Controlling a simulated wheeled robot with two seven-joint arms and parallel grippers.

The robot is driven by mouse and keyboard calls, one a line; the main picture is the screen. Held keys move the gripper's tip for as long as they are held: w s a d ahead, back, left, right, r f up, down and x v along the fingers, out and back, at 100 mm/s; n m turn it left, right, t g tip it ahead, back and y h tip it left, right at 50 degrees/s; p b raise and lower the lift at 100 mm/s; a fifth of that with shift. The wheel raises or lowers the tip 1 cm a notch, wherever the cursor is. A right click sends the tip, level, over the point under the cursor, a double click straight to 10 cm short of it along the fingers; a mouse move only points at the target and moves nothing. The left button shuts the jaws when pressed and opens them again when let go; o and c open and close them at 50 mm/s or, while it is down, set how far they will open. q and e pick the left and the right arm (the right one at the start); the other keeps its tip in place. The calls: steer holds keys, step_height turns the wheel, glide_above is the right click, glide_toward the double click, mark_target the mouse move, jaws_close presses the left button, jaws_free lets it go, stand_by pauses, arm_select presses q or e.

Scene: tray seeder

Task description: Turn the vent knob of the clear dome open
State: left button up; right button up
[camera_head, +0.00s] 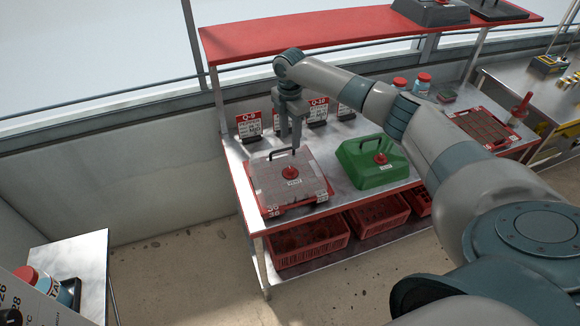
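The clear dome (265,181) sits on a red tray on the metal bench, with the tray's numbered front edge showing. Its red vent knob (290,171) stands on the dome's top, with a small white label in front of it. A black handle (281,152) rises behind the knob. My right gripper (291,143) points down above the rear of the dome, near the handle and behind the knob in the picture. Its two fingers look apart, with nothing seen between them. It does not appear to hold the knob. My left gripper is out of view.
A green dome (357,178) with its own red knob stands to the right. Sign cards, one marked Q-9 (248,124), stand behind. A red upper shelf (300,38) hangs over the bench's back. Red crates (308,246) fill the lower shelf. My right arm crosses the right side.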

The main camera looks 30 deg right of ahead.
mark_target(290, 169)
step_height(290, 169, down, 14)
steer(key=b, duration=1.2)
steer(key=shift+f, duration=0.1)
jaws_close()
